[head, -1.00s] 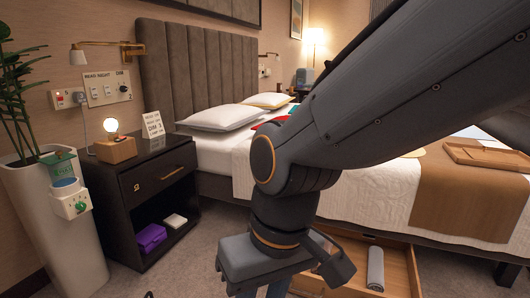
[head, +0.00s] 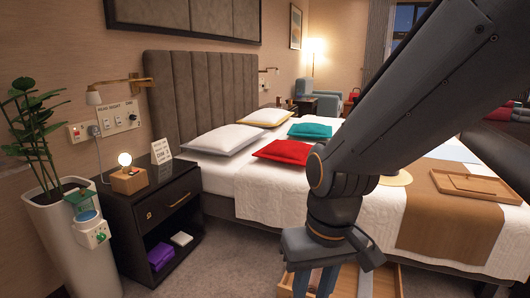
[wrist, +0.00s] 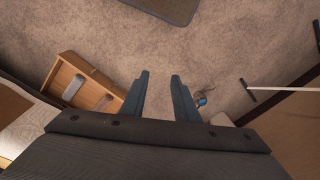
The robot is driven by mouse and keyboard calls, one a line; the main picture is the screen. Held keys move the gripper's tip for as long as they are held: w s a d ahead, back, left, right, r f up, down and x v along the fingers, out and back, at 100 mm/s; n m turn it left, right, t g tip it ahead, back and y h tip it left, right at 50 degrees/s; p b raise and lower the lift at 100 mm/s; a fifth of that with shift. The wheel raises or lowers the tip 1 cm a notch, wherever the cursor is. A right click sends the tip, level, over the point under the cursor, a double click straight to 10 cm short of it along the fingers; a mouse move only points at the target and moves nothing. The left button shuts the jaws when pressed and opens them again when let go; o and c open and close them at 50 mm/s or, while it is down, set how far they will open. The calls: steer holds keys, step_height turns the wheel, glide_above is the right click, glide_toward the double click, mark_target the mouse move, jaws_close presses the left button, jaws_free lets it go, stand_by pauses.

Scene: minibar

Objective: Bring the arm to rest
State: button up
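My arm reaches in from the upper right of the head view and bends down to my gripper (head: 318,283), which hangs in front of the bed. In the wrist view my gripper (wrist: 158,85) points down at the carpet. Its two blue-grey fingers stand apart with only bare carpet between them. It holds nothing.
An open wooden drawer (wrist: 90,88) with a grey roll in it juts out under the bed (head: 270,190), beside my gripper. A black nightstand (head: 140,222) and a white planter (head: 72,250) stand at left. A small blue-and-brown thing (wrist: 202,100) lies on the carpet (wrist: 225,50).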

steer(key=s+d+r+m+h+p, duration=0.1)
steer(key=s+d+r+m+p, duration=0.1)
steer(key=d+r+p, duration=0.9)
steer(key=r+p, duration=0.2)
steer(key=p, duration=0.3)
steer(key=shift+s+m, duration=0.15)
steer(key=shift+m, duration=0.25)
